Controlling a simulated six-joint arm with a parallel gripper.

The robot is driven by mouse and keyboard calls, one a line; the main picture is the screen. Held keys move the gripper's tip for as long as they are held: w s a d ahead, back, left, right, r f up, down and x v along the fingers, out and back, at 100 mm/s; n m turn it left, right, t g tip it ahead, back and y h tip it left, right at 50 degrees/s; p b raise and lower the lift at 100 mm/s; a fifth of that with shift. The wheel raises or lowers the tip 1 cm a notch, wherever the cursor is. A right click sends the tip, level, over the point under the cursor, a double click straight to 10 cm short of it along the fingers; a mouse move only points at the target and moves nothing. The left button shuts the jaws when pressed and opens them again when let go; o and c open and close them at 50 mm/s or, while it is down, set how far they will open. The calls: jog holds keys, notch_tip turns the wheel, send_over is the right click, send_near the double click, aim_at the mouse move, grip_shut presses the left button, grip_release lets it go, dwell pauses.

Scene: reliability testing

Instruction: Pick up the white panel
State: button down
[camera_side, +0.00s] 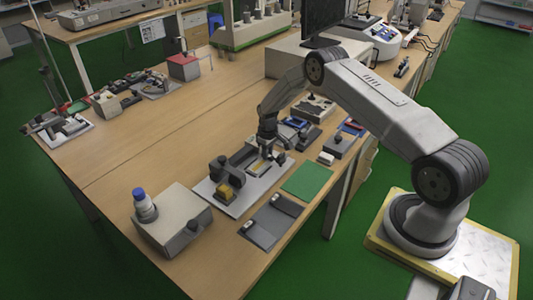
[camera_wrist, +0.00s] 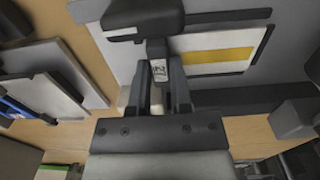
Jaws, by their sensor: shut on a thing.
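The white panel (camera_wrist: 190,69) with a yellow strip lies in a dark-edged frame in the wrist view. In the side view the panel (camera_side: 258,165) is a small pale and yellow patch on the grey plate, partly hidden by my gripper. My gripper (camera_side: 268,149) is low over that plate. The bar joins a black block (camera_wrist: 140,18) at the top. The fingers do not appear to hold the panel.
A green mat (camera_side: 307,180) and a dark grey tray (camera_side: 272,225) lie in front. Dark devices (camera_side: 338,145) stand right.

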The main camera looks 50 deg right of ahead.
jog(key=shift+r, duration=2.3)
